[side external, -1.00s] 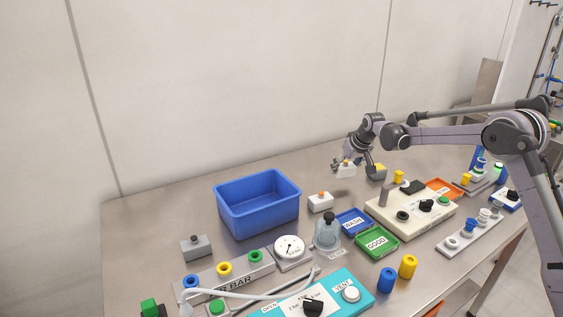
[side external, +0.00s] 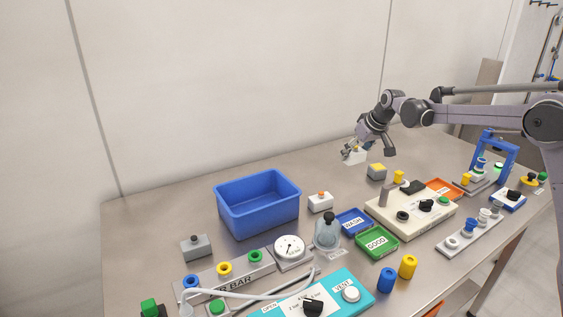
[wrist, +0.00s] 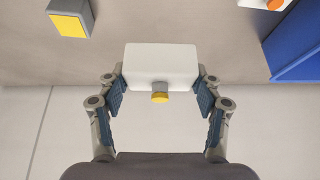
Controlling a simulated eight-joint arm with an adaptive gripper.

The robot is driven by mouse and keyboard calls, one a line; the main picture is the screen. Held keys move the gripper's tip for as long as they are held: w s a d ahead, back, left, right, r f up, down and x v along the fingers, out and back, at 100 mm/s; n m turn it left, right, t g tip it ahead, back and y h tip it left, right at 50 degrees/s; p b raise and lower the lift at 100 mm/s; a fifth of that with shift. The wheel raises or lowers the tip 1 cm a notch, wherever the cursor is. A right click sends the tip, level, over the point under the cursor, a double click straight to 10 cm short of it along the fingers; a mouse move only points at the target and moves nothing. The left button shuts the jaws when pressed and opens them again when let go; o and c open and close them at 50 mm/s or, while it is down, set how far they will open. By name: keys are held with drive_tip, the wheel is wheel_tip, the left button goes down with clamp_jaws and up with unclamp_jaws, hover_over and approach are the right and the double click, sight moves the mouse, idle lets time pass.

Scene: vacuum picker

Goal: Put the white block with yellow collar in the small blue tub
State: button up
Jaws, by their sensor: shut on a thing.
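The white block with yellow collar (wrist: 160,66) is between the two fingers of my gripper (wrist: 160,88) in the wrist view. The fingers are shut on its sides, and the yellow collar (wrist: 160,97) sticks out toward my wrist. In the side view my gripper (side external: 354,149) holds the block (side external: 357,158) in the air above the back of the table, slightly tilted. A deep blue tub (side external: 240,218) stands to its left, and part of it shows in the wrist view (wrist: 298,48). The tub looks empty, but part of its floor is hidden.
A grey block with a yellow top (side external: 376,172) stands below and right of my gripper. A white block with an orange button (side external: 320,202) stands beside the tub. A shallow blue WASH tray (side external: 353,222) and a green GOOD tray (side external: 378,243) lie in front. The back table is mostly clear.

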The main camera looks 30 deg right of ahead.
drive_tip(key=w+a+n+y, duration=0.2)
drive_tip(key=w+a+n, duration=0.15)
drive_tip(key=a, duration=1.25)
drive_tip(key=n, duration=0.2)
approach(258, 203)
drive_tip(key=a+r, duration=0.3)
drive_tip(key=r, duration=0.2)
drive_tip(key=shift+y, duration=0.4)
drive_tip(key=shift+w+a+f, duration=0.1)
drive_tip(key=shift+f, duration=2.3)
drive_tip(key=shift+w+a+f, duration=0.1)
drive_tip(key=shift+f, duration=2.3)
drive_tip(key=o, duration=1.2)
drive_tip(key=shift+f, duration=0.15)
